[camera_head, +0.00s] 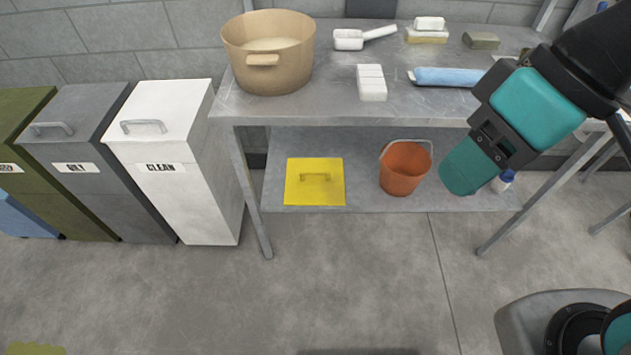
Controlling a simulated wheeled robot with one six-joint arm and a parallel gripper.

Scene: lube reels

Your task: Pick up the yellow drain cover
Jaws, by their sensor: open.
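The yellow drain cover (314,182) is a flat square plate with a raised handle on its top. It lies on the lower shelf (350,150) of the metal bench, left of an orange bucket (405,167), with a gap between them. Nothing covers it. My arm, teal and black, comes in from the right, and its lowest visible teal part is in front of the shelf, right of the bucket. No gripper fingers show in this view, so where my gripper is relative to the cover cannot be seen.
The bench top (320,103) is above the cover and holds a tan tub (268,75), a white scoop (350,40), white blocks (371,82) and a blue roll (445,77). A white bin (185,190) stands left of the bench. The floor (330,280) in front is clear.

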